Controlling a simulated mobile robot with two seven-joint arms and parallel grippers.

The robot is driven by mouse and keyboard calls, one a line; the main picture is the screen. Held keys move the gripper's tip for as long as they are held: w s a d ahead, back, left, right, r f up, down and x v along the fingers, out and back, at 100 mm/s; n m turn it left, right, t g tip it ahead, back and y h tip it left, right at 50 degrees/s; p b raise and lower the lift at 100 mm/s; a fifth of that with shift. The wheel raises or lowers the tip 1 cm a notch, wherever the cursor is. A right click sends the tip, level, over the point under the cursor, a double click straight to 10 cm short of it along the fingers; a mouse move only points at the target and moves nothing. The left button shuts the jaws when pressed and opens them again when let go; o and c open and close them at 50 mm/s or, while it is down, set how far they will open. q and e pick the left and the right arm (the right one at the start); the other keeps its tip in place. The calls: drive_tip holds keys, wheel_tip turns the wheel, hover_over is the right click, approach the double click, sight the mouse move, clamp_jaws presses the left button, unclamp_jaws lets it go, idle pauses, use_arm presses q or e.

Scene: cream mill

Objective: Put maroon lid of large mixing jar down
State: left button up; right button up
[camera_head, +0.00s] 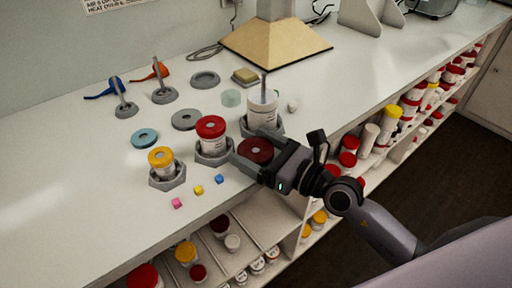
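The maroon lid (257,149) is a round dark red disc with a small hole in its middle. My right gripper (252,152) comes in from the right, with its fingers on both sides of the lid and shut on it. The lid is near the counter's front edge, just in front of the large mixing jar (262,114). I cannot tell whether the lid touches the counter. The white jar is lidless, stands in a grey holder (279,127) and has a rod (263,86) sticking up from it. My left gripper is out of view.
A red-lidded jar (211,142) stands close left of the lid, and a yellow-lidded jar (161,164) further left. Small cubes (198,190) lie near the front edge. Grey discs (185,119) and a blue ring (144,138) lie behind. The counter's left (60,190) is clear.

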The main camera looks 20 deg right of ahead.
drive_tip(key=shift+d+f, duration=0.1)
drive_tip(key=shift+f, duration=0.15)
drive_tip(key=shift+r+p, duration=0.3)
drive_tip(key=shift+p, duration=0.05)
drive_tip(key=shift+w+r+p, duration=0.1)
drive_tip(key=shift+r+p, duration=0.25)
drive_tip(key=shift+r, duration=0.1)
drive_tip(key=s+d+f+m+t+h+b, duration=0.25)
drive_tip(key=s+d+f+m+b, duration=0.2)
drive_tip(key=s+d+m, duration=0.7)
drive_tip(key=s+a+f+m+g+h, duration=0.1)
drive_tip(key=s+f+m+g+h, duration=0.1)
drive_tip(key=f+m, duration=0.5)
drive_tip(key=s+a+f+m+g+h, duration=0.2)
drive_tip(key=f+m, duration=0.6)
drive_tip(key=m, duration=0.4)
drive_tip(key=s+a+f+m+g+h, duration=0.2)
drive_tip(key=f+m, duration=0.6)
drive_tip(key=m, duration=0.2)
drive_tip(key=shift+g+p, duration=0.3)
drive_tip(key=shift+g, duration=0.05)
